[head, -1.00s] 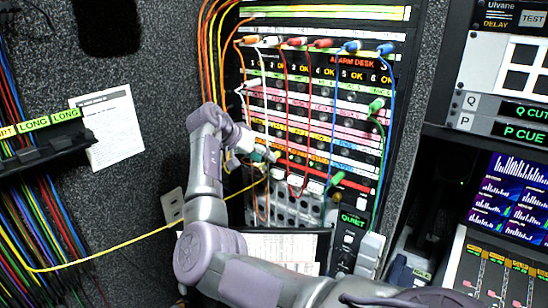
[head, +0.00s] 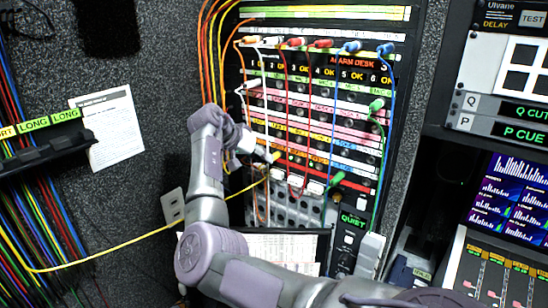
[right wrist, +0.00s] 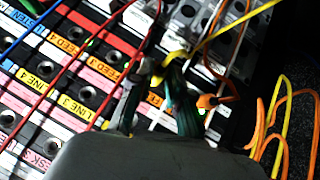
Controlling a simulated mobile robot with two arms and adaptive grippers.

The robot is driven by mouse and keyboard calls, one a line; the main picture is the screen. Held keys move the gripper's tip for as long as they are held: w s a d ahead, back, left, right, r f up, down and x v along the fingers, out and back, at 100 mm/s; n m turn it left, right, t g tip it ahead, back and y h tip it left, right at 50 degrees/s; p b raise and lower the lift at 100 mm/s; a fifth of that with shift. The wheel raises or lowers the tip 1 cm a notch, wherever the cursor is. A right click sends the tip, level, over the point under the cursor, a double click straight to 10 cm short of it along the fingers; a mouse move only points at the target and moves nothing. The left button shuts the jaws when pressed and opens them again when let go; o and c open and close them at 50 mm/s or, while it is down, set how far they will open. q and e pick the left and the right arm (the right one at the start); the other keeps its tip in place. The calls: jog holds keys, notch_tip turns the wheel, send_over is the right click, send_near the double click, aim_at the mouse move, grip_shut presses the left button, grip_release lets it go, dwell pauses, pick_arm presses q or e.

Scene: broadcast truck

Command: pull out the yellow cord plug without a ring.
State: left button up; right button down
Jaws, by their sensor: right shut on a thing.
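The yellow cord (head: 150,235) runs from the lower left across to the patch panel (head: 258,215), where its yellow plug (head: 275,157) shows at the tip of my right gripper (head: 265,155). In the right wrist view, the gripper's fingers (right wrist: 160,82) are closed around the yellow plug (right wrist: 174,57), with the yellow cord leading off to the upper right. The fingers hide part of the plug, and I cannot tell whether its tip is in a jack. No ring can be made out on it. My left gripper is out of view.
Red cords (head: 284,110), a white cord (head: 264,100) and blue cords (head: 334,120) hang across the panel close to the gripper. An orange plug (right wrist: 207,101) is right beside the fingers. Green plugs (head: 337,179) sit to the right. A papered shelf (head: 290,246) is below.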

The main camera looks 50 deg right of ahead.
jog(key=shift+s+a, duration=0.15)
jog(key=shift+a, duration=1.35)
dwell(1.1)
jog(key=shift+a, duration=0.2)
jog(key=shift+s+a+p, duration=0.15)
jog(key=shift+a+p, duration=0.45)
jog(key=shift+a, duration=0.95)
jog(key=shift+s+a+p, duration=0.15)
jog(key=shift+a+p, duration=0.3)
jog(key=shift+a, duration=1.05)
